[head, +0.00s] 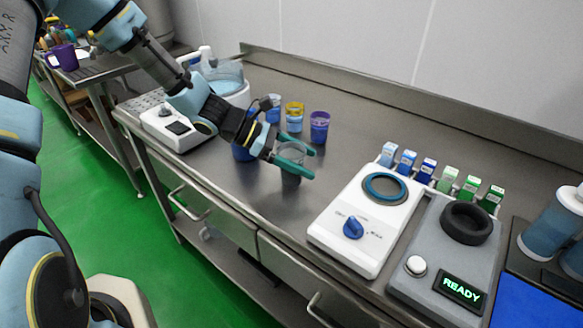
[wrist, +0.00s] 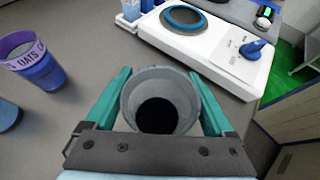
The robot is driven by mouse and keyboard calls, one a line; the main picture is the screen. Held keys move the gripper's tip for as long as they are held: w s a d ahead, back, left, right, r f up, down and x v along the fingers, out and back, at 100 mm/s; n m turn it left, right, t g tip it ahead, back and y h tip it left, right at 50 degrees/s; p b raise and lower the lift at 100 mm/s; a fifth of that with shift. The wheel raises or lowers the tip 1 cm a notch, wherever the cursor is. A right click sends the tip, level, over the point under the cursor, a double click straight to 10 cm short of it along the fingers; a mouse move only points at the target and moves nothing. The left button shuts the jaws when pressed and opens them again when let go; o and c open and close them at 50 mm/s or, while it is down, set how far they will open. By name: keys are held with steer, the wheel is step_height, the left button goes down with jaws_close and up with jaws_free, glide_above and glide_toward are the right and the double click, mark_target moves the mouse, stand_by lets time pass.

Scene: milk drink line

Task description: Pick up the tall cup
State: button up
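A grey cup (head: 291,160), which I take to be the tall cup, stands upright on the steel counter in the head view. In the wrist view I look down into the cup (wrist: 160,98); its inside is dark at the bottom. My gripper (head: 294,158) has its two teal fingers on either side of the cup, and they also flank it in the wrist view (wrist: 160,95). The fingers sit very close to the cup wall. I cannot tell whether they press on it. Part of the cup is hidden behind the nearer finger in the head view.
A white machine with a blue knob (head: 353,228) stands right of the cup, beside a grey unit reading READY (head: 462,288). Purple (head: 319,127) and yellow-topped (head: 294,117) cups stand behind. Several small cartons (head: 447,178) line up at the back right. Bare counter lies around the cup.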

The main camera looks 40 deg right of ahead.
steer(key=c, duration=1)
steer(key=shift+r, duration=0.2)
